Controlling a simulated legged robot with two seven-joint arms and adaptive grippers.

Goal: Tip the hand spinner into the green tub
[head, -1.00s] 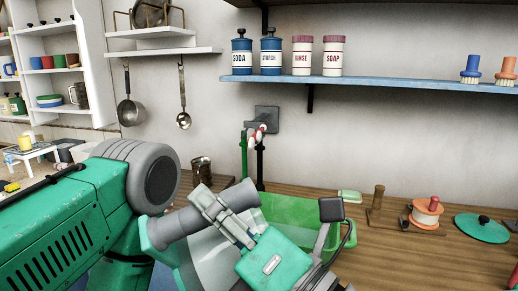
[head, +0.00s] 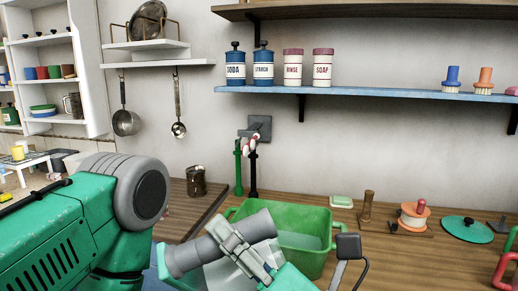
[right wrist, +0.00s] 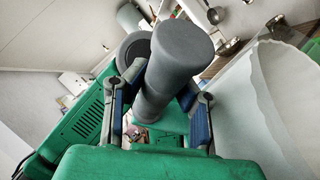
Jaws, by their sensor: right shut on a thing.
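My right gripper (head: 238,245) is shut on the thick grey handle (head: 188,258) of what looks like the hand spinner. A pale, see-through curved body (head: 213,277) hangs below it. In the right wrist view the grey handle (right wrist: 178,62) stands between both fingers of the gripper (right wrist: 157,105), and the pale body (right wrist: 272,95) fills the right side. The green tub (head: 318,264) stands on the counter just behind and to the right of the handle. Its inside shows pale green, and its near left part is hidden by my gripper and the handle. My left gripper is out of view.
Right of the tub are a soap dish (head: 341,202), a wooden peg (head: 367,206), an orange-and-white reel (head: 414,217) and a green lid (head: 466,229). A blue shelf (head: 370,93) hangs above.

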